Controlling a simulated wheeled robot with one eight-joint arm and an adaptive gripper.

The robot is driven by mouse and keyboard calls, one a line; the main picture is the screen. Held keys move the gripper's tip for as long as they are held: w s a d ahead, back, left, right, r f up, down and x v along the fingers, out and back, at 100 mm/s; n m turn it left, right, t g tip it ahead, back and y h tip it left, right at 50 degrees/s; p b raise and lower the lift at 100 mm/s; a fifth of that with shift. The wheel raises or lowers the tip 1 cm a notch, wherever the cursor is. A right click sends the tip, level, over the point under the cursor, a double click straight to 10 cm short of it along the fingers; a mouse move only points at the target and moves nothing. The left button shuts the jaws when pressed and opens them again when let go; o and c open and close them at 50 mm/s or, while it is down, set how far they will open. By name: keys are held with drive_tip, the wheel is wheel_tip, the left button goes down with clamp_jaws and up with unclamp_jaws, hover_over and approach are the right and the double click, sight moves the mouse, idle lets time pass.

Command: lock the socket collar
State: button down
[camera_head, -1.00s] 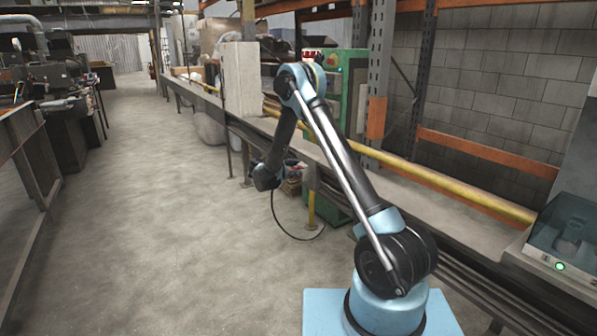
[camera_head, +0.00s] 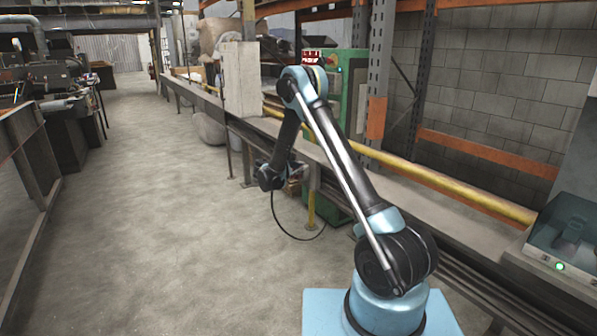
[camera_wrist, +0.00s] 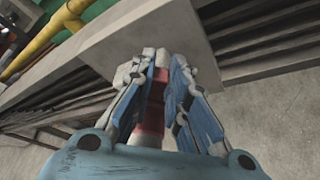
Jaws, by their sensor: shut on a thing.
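My gripper (camera_wrist: 168,62) is in the wrist view, its blue-and-grey fingers closed in on a red-and-white cylindrical part (camera_wrist: 149,122). The fingertips point towards a grey bench block or ledge at the top of the view. In the head view my arm reaches down beside the long bench, and its wrist hides the gripper and whatever it holds.
The long bench (camera_head: 455,215) with a yellow pipe (camera_head: 430,180) runs along the right. A green machine (camera_head: 354,95) stands behind my arm. A box with a green light (camera_head: 565,240) sits at the right edge. The concrete floor to the left is open.

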drive_tip(key=shift+s+d+f+m+t, duration=0.2)
drive_tip(key=shift+s+f+m+t, duration=0.15)
drive_tip(key=shift+m, duration=0.25)
drive_tip(key=c, duration=1.6)
unclamp_jaws()
drive_tip(key=shift+o, duration=0.2)
drive_tip(key=v, duration=1.2)
